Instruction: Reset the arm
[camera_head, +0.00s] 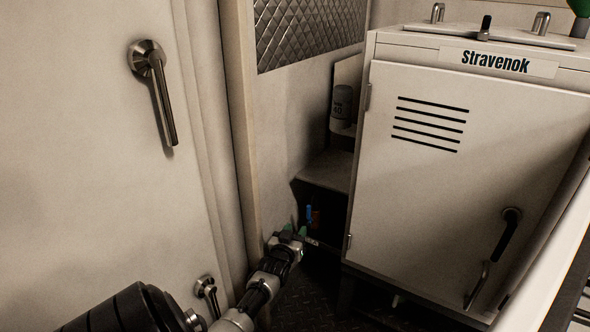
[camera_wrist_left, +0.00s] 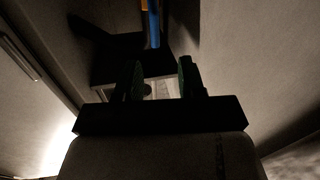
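My left gripper (camera_head: 295,231) is low in the middle of the head view, in the dark gap between the door and the white cabinet. In the left wrist view its two fingers (camera_wrist_left: 161,78) stand apart with nothing visible between them. My left arm reaches in from the lower left. My right gripper is in neither view.
A white cabinet (camera_head: 440,180) labelled Stravenok stands at the right, its door closed. A cream door (camera_head: 90,180) with a metal handle (camera_head: 158,90) fills the left. A small blue object (camera_head: 309,213) is just beyond my left gripper. A grey canister (camera_head: 342,108) is on a shelf behind.

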